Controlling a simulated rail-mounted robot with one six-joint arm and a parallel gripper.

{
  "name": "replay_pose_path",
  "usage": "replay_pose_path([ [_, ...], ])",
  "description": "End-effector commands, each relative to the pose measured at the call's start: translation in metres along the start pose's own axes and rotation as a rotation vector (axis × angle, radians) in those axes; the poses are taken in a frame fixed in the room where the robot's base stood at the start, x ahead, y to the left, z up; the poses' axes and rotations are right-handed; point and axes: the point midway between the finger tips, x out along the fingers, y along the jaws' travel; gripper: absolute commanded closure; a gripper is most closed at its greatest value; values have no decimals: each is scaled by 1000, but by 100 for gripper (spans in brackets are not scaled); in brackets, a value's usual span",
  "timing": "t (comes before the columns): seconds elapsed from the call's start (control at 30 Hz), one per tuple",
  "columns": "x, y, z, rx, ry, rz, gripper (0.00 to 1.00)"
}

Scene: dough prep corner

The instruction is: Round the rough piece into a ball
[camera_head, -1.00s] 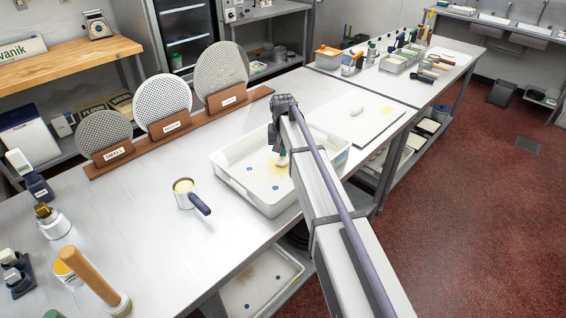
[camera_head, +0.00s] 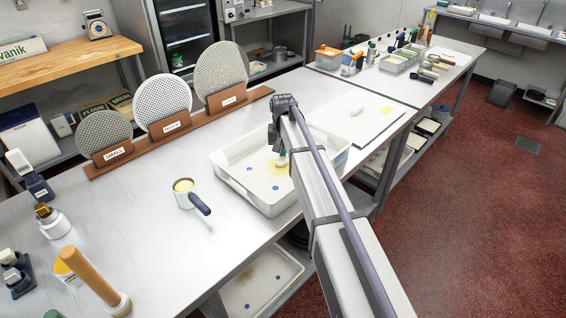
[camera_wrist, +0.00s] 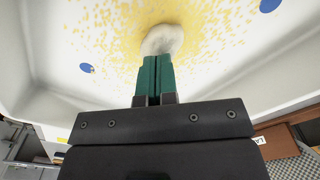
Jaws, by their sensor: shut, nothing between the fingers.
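The dough piece (camera_wrist: 163,40) is a small pale lump in the white tray (camera_wrist: 45,90), on a floor dusted with yellow meal. In the wrist view my gripper (camera_wrist: 155,62) has its green fingers shut together, with their tips at the near edge of the dough. They look in contact with it, but the exact touch is hard to tell. In the head view the tray (camera_head: 228,182) sits on the steel table, and my arm hides part of it. The gripper (camera_head: 281,160) points down into the tray there, and the dough is barely visible.
A small pot (camera_head: 183,193) with a dark handle stands left of the tray. Perforated discs stand in a wooden rack (camera_head: 170,132) behind. A white board (camera_head: 365,122) with a pale piece lies to the right.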

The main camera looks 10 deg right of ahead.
Motion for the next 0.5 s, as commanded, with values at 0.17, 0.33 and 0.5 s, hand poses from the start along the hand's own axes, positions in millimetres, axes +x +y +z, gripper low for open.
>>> replay_pose_path([
  [0.17,3,0,0,0,0,0,100],
  [0.33,8,0,0,0,0,0,100],
  [0.5,12,0,0,0,0,0,100],
])
